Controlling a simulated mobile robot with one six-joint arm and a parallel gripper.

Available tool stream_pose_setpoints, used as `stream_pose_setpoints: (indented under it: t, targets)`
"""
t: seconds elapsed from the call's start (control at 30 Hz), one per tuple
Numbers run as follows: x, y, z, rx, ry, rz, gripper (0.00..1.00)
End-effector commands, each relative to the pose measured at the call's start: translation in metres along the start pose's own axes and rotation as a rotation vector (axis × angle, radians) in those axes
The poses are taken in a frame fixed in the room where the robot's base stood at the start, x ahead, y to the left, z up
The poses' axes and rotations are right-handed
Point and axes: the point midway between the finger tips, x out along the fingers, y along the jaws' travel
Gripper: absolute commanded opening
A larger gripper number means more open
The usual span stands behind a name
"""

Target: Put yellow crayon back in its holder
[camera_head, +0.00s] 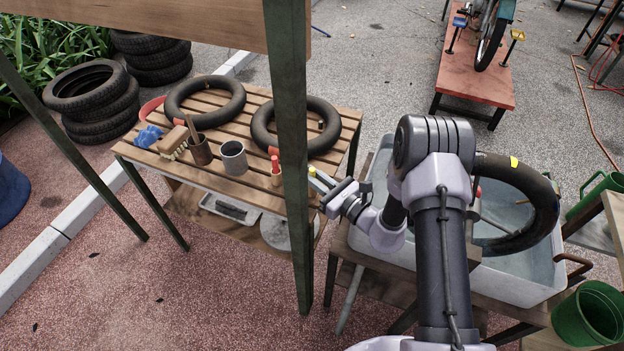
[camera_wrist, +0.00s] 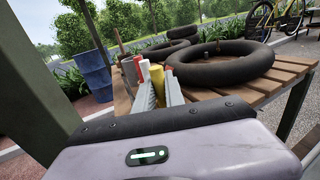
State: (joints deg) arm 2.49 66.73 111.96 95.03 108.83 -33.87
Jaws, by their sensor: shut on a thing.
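The yellow crayon (camera_wrist: 169,80) is upright between the two pale fingers of my gripper (camera_wrist: 161,91) in the wrist view. In the head view its yellow tip (camera_head: 312,171) shows just right of the green post, at my gripper (camera_head: 322,180). My gripper is shut on it, close to the right front end of the slatted table. A red-tipped stick (camera_head: 275,163) stands in a small wooden piece (camera_head: 277,180) left of the post. The red stick also shows beyond the fingers in the wrist view (camera_wrist: 145,68). I cannot tell clearly which piece is the yellow crayon's holder.
The green post (camera_head: 292,150) stands between the red stick and my gripper. A grey cup (camera_head: 233,158), a brown pot (camera_head: 200,150), a brush (camera_head: 173,142) and two black tubes (camera_head: 205,99) are on the slatted table (camera_head: 240,187). A water tub (camera_head: 520,288) is at right.

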Motion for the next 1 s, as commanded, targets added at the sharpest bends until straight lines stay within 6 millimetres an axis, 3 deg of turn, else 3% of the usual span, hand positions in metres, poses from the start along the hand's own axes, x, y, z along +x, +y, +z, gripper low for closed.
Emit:
stream_pose_setpoints:
  t: [0.27, 0.3, 0.4, 0.77, 1.0]
  targets:
    - [0.000, 0.000, -0.002, -0.002, 0.000, 0.000, 0.00]
    - [0.000, 0.000, -0.001, -0.002, 0.000, 0.000, 0.20]
    - [0.000, 0.000, -0.001, -0.002, 0.000, 0.000, 0.36]
    - [-0.002, -0.001, 0.005, -0.001, 0.001, -0.001, 0.36]
    - [-0.056, -0.002, 0.005, 0.002, 0.003, -0.005, 0.36]
